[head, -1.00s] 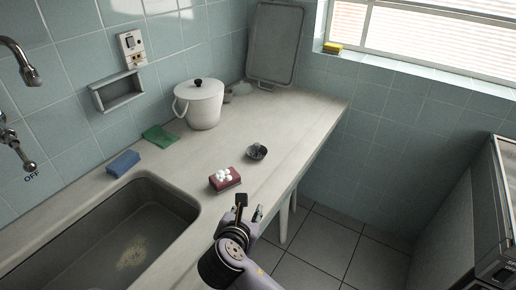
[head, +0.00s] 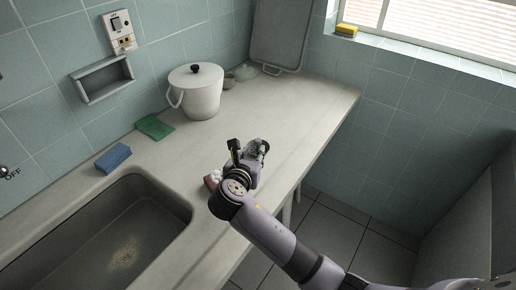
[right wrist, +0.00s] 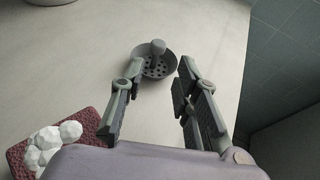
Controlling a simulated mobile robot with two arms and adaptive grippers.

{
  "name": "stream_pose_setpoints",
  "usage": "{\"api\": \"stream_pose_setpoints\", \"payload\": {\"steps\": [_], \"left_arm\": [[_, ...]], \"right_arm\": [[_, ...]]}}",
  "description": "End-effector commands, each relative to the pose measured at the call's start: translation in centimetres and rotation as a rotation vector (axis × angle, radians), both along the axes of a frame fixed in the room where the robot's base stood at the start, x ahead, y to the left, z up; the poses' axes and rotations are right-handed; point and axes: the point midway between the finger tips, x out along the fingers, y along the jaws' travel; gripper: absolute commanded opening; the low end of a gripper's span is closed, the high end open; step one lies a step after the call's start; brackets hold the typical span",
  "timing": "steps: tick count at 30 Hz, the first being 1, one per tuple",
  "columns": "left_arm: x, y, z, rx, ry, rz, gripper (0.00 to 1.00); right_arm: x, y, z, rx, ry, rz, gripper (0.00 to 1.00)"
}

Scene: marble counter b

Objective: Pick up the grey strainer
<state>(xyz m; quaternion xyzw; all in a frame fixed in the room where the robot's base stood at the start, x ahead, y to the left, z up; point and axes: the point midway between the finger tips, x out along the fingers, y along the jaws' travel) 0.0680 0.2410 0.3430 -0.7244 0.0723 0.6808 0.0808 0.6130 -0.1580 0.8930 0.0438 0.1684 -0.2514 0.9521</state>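The grey strainer (right wrist: 156,68) is a small round bowl with holes and a knob-like upright part in its middle. It sits on the counter in the right wrist view, just beyond the fingertips of my right gripper (right wrist: 160,80). The fingers are open and empty, one toward each side of the strainer, and do not appear to touch it. In the head view my right gripper (head: 249,150) is over the counter's front part and mostly hides the strainer. My left gripper is not in view.
A red block with white lumps (right wrist: 55,145) lies close to the left of my right gripper. A white lidded pot (head: 195,95), a green cloth (head: 155,127), a blue sponge (head: 113,157) and the sink (head: 120,235) are farther left. The counter (head: 300,100) beyond the strainer is clear.

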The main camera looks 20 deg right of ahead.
Motion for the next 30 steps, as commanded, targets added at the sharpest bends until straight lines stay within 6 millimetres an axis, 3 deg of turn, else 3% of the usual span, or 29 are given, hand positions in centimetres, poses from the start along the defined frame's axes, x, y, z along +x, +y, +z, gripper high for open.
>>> {"api": "stream_pose_setpoints", "payload": {"steps": [3, 11, 19, 30], "left_arm": [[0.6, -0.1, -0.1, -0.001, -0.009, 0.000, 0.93], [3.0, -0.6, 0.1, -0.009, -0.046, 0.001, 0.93], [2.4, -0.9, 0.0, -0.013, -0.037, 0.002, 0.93], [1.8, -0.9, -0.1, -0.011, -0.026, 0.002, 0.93]], "right_arm": [[1.6, -0.9, -0.7, -0.001, 0.000, 0.000, 0.29], [3.2, -1.7, -1.2, 0.001, 0.000, -0.001, 0.29], [6.4, -3.3, -2.4, 0.001, 0.000, 0.000, 0.29], [6.9, -3.5, -2.6, 0.002, 0.000, 0.001, 0.26]]}}
